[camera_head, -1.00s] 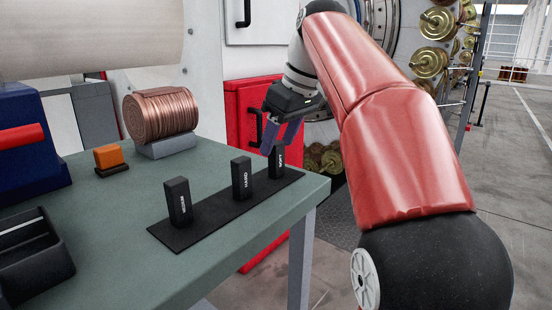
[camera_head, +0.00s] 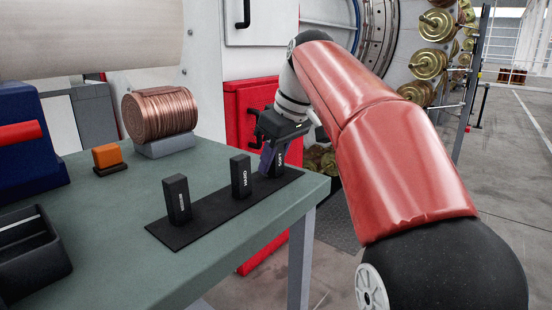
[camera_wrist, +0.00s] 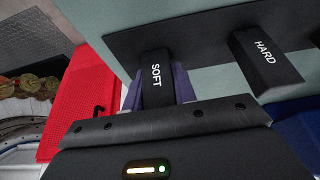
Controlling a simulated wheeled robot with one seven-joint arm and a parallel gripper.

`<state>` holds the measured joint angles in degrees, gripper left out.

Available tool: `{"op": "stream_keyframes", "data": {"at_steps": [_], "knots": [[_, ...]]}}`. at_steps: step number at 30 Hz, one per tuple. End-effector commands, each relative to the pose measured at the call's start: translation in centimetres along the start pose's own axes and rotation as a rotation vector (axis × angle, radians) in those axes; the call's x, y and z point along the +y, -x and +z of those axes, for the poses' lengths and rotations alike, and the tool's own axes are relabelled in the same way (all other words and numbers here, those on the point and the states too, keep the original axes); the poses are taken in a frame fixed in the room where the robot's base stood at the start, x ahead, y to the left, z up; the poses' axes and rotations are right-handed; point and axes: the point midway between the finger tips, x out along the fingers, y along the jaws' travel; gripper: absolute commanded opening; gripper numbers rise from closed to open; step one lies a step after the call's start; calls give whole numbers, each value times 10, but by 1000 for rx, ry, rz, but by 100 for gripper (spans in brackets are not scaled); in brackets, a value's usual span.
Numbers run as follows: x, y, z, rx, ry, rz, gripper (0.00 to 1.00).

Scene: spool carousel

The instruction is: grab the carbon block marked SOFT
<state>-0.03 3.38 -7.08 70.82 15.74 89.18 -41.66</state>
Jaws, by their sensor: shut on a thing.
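The black carbon block marked SOFT (camera_wrist: 156,78) stands at the right end of a black mat (camera_head: 222,216) on the green table. In the wrist view its white label reads clearly between my fingers. My gripper (camera_head: 271,158) is shut on this block, with its purple fingers at the block's sides. The block still appears to stand on the mat. The block marked HARD (camera_head: 241,178) stands upright in the middle of the mat; it also shows in the wrist view (camera_wrist: 265,60). A third black block (camera_head: 177,200) stands at the left end, its label too small to read.
A copper coil (camera_head: 160,113) sits on a grey cradle behind the mat. An orange-and-black block (camera_head: 107,157) and a black tray (camera_head: 30,250) are at the left of the table (camera_head: 120,220). A red cabinet (camera_head: 240,110) stands behind the table's right end.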

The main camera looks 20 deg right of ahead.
Motion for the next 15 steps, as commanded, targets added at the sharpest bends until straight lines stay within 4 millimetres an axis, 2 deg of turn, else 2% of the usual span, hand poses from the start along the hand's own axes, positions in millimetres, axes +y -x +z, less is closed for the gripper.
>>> {"op": "stream_keyframes", "data": {"at_steps": [10, 15], "knots": [[0, 5, -2, 1, 0, 1, 4], [1, 25, -11, 3, 0, 3, 4]]}}
